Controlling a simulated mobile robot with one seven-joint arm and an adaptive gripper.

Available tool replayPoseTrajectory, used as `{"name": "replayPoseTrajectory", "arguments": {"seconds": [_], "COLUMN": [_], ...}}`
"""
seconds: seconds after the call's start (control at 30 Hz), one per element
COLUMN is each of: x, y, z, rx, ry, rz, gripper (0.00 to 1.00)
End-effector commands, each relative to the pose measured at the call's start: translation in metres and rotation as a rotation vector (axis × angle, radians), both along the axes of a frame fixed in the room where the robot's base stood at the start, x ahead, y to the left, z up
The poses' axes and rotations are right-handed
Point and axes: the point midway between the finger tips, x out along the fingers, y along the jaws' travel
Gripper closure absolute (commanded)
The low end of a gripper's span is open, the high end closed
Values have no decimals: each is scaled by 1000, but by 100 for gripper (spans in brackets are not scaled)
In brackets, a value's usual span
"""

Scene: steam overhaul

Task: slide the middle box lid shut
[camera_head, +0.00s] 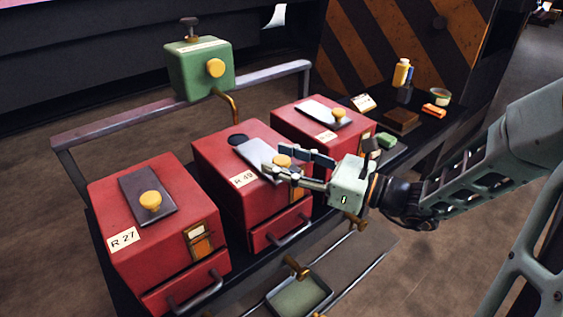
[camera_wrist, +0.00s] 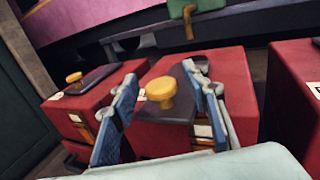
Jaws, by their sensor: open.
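The middle red box (camera_head: 217,165) carries the label R 49 or similar. Its grey lid (camera_head: 254,152) has a yellow knob (camera_head: 282,160), and a dark round opening (camera_head: 238,140) shows uncovered at the lid's back end. My gripper (camera_head: 277,159) reaches in from the right, at the front end of the lid, with its fingers open around the knob. In the wrist view the knob (camera_wrist: 161,92) stands between the two spread fingers (camera_wrist: 163,78), with visible gaps on both sides. The lid (camera_wrist: 170,107) lies under it.
A red box R 27 (camera_head: 115,205) stands left and another red box (camera_head: 290,122) right, both with lids and knobs. A green tank (camera_head: 200,68) with a bent brass pipe stands behind. A rail (camera_head: 110,120) runs behind the boxes. Small bottles and blocks lie on the right shelf (camera_head: 430,117).

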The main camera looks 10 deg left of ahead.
Motion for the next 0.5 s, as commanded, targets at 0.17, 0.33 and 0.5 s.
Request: {"name": "replayPoseTrajectory", "arguments": {"seconds": [0.17,0.33,0.5], "x": [2,2,1], "y": [4,4,4], "z": [0,0,0], "rx": [0,0,0], "ry": [0,0,0], "rz": [-1,-1,-1], "gripper": [58,59,78]}}
